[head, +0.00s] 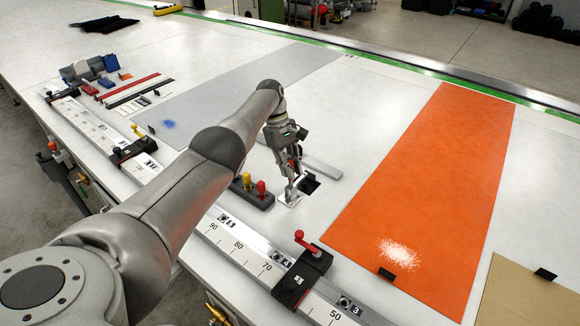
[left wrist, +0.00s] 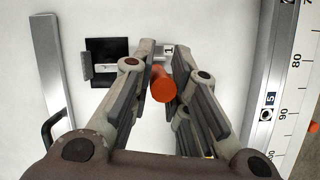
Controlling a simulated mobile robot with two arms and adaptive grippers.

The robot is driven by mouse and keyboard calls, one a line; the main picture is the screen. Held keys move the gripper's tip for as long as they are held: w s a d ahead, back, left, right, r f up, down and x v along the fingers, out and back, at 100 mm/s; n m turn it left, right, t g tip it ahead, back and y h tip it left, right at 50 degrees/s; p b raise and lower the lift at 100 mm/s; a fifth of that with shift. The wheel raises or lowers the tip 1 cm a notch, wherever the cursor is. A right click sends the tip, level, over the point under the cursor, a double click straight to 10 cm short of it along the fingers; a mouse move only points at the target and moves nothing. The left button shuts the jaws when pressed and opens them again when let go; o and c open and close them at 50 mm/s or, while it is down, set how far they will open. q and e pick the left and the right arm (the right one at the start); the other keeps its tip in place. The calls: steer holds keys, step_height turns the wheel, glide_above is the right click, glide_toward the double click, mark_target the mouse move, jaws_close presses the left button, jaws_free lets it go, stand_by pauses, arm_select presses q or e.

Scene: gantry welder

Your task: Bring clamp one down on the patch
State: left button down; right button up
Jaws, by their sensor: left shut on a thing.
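My left gripper (head: 292,182) is shut on a round orange-red handle (left wrist: 163,84), seen between the fingers in the left wrist view. A small tag marked 1 (left wrist: 169,49) shows just beyond the handle, so this looks like clamp one. A black square (left wrist: 108,48), which may be the patch, lies left of the fingers. It also shows in the head view (head: 309,184). A thin light bar and a small grey block (left wrist: 86,66) show at the square; I cannot tell whether they touch it. The fingers hide most of the clamp. My right gripper is not in view.
A loose metal bar (head: 313,167) lies behind the gripper. A dark block with yellow and red knobs (head: 252,191) stands left of it. A ruler rail (head: 238,250) with a red-handled slider (head: 302,276) runs in front. An orange sheet (head: 430,190) lies to the right.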

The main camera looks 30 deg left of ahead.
arm_select(q)
steer(key=c, duration=1.7)
jaws_free()
steer(key=shift+w, duration=0.1)
step_height(320, 180, up, 10)
steer(key=shift+f, duration=0.1)
